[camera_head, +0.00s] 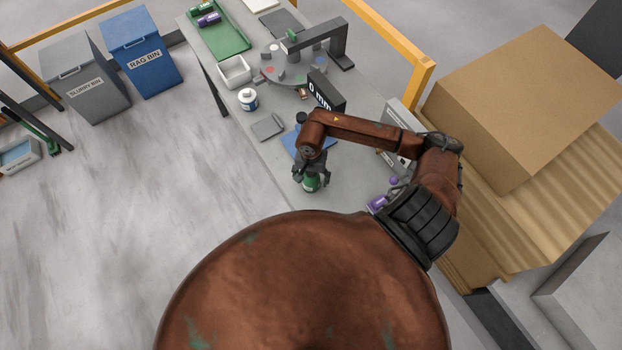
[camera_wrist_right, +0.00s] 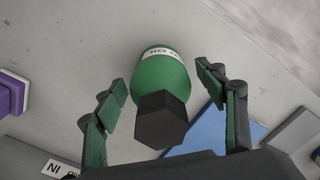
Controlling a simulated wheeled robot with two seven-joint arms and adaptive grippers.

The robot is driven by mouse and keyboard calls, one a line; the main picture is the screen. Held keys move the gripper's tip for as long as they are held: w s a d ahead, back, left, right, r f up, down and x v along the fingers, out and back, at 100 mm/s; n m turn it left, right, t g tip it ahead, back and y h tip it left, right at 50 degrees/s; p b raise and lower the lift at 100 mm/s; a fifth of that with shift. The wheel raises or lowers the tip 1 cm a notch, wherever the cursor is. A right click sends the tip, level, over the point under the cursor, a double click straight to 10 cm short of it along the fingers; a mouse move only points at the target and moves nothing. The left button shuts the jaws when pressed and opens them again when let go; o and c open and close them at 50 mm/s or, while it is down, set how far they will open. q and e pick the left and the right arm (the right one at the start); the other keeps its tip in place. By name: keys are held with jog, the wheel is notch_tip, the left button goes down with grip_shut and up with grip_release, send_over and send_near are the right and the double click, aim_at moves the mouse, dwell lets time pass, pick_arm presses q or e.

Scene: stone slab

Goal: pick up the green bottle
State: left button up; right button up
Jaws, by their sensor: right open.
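The green bottle (camera_head: 311,184) stands on the grey table near its front edge. In the right wrist view the green bottle (camera_wrist_right: 161,77) has a dark cap and a white label and sits between the two fingers. My right gripper (camera_head: 311,178) is over the bottle from above. In the right wrist view the right gripper (camera_wrist_right: 170,98) has its fingers apart, with a visible gap on both sides of the bottle. My left gripper is not seen in either view.
A blue mat (camera_head: 293,141) lies beside the bottle. A purple item (camera_head: 378,203) stands to the right by my arm. A white jar (camera_head: 248,99), a white tray (camera_head: 235,72) and a round carousel (camera_head: 270,73) are further back. A large cardboard box (camera_head: 520,100) is right.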

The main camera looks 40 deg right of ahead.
jog(key=shift+c, duration=0.2)
jog(key=c, duration=1.3)
jog(key=shift+r, duration=0.1)
jog(key=shift+c, duration=0.2)
